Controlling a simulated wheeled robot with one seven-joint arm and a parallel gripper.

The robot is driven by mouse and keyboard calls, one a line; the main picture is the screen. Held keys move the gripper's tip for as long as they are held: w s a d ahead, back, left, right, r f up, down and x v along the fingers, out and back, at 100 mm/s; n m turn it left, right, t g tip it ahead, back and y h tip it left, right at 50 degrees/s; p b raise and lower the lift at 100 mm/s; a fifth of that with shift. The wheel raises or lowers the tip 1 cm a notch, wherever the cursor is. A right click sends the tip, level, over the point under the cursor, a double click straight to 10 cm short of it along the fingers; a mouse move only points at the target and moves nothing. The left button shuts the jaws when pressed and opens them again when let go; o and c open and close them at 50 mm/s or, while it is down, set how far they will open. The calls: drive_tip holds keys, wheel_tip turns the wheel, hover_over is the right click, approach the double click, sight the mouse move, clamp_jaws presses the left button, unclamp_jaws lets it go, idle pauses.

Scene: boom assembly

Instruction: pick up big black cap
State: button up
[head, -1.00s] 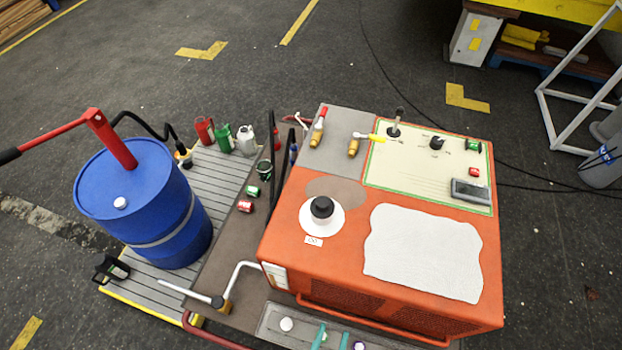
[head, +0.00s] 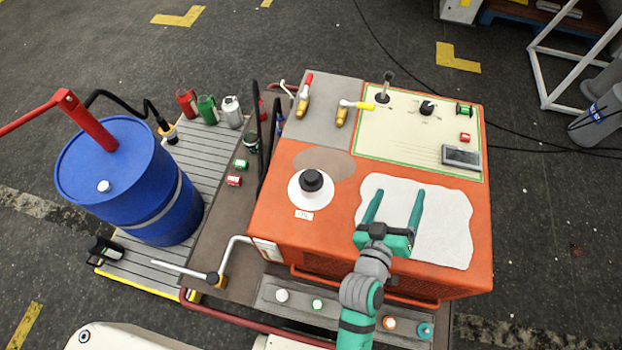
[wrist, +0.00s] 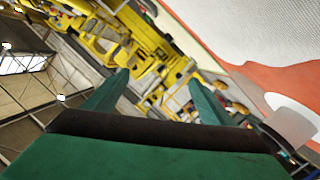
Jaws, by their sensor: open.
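The big black cap (head: 311,181) sits on a round white disc (head: 303,203) on top of the orange machine (head: 271,225), toward its left side. My gripper (head: 396,194) is green and open, with nothing between its fingers. In the head view it shows over the white cloth-like patch, to the right of the cap and apart from it. The wrist view shows the two green fingers (wrist: 158,82) spread, with the machine's white and orange top at the upper right. I cannot make out the cap in the wrist view.
A panel with levers (head: 424,134) and two valve handles (head: 342,112) stand behind the cap. A blue barrel (head: 130,190) is at the left. Several small cans (head: 209,109) stand between. A shelf with knobs (head: 340,306) runs along the machine's front.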

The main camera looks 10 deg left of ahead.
drive_tip(key=w+d+r+m+g+h, duration=0.4)
drive_tip(key=w+d+r+m+h, duration=0.25)
drive_tip(key=w+r, duration=0.5)
drive_tip(key=m+g+y, duration=0.7)
drive_tip(key=g+y, duration=0.3)
drive_tip(key=g, duration=0.2)
hover_over(311, 175)
wheel_tip(311, 175, down, 6)
drive_tip(key=f, duration=0.4)
drive_tip(key=shift+s+a, duration=0.2)
drive_tip(key=shift+s, duration=0.05)
drive_tip(key=shift+w+d+f, duration=0.15)
drive_tip(key=shift+f, duration=1.4)
drive_tip(key=shift+w+d+f, duration=0.1)
drive_tip(key=shift+f, duration=1.45)
drive_tip(key=shift+c, duration=0.7)
